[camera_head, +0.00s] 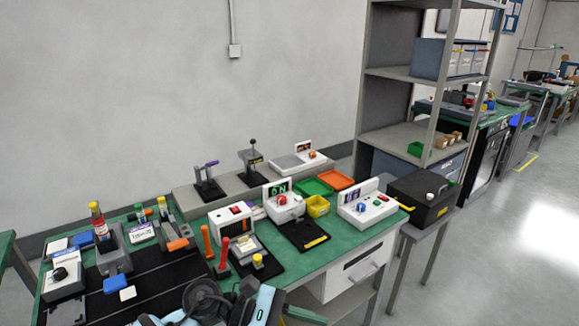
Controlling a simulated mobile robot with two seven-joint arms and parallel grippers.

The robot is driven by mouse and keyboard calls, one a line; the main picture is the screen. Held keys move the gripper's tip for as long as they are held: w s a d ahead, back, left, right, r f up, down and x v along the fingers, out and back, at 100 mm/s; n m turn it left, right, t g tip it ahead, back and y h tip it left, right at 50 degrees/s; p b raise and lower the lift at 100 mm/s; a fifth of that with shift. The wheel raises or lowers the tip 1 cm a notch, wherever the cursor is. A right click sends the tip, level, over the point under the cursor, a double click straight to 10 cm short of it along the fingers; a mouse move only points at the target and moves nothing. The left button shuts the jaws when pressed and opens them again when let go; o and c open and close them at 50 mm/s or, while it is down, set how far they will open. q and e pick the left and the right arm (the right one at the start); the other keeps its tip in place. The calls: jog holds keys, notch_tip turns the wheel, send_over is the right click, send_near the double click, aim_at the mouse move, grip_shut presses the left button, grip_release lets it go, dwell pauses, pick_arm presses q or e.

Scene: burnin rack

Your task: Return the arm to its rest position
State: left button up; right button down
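Part of one of my arms (263,306), black and pale blue-white, shows at the bottom edge in front of the green-topped bench (345,246). I cannot tell which arm it is. No gripper fingertips can be made out in this view, so neither gripper's hold can be seen. The arm part covers some of the bench's front edge.
A black case (422,194) stands to the right. A grey shelf rack (398,136) rises behind it.

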pick_arm(q)
jog(key=s+a+f+m+t+y, duration=0.1)
jog(key=a+f+m+t+y, duration=0.35)
jog(key=m+t, duration=0.85)
jog(key=s+a+f+m+t+y, duration=0.15)
jog(key=a+f+m+t, duration=0.65)
jog(key=m, duration=1.1)
jog(key=s+a+f+n+g+y, duration=0.4)
jog(key=s+f+n, duration=0.3)
jog(key=s, duration=0.3)
jog(key=s+a+f+n+g+y, duration=0.3)
jog(key=s+a+f+n+g, duration=0.1)
jog(key=s+a+f+n, duration=0.3)
jog(key=s+f+n, duration=0.1)
jog(key=s+n, duration=0.1)
jog(key=s, duration=0.1)
jog(key=shift+n+g+y+p, duration=0.35)
jog(key=shift+n+g+y, duration=0.05)
pick_arm(e)
jog(key=shift+w+d+r, duration=0.1)
jog(key=shift+w+r, duration=0.3)
jog(key=shift+r, duration=0.1)
jog(key=shift+d, duration=0.1)
pick_arm(q)
jog(key=shift+o, duration=0.4)
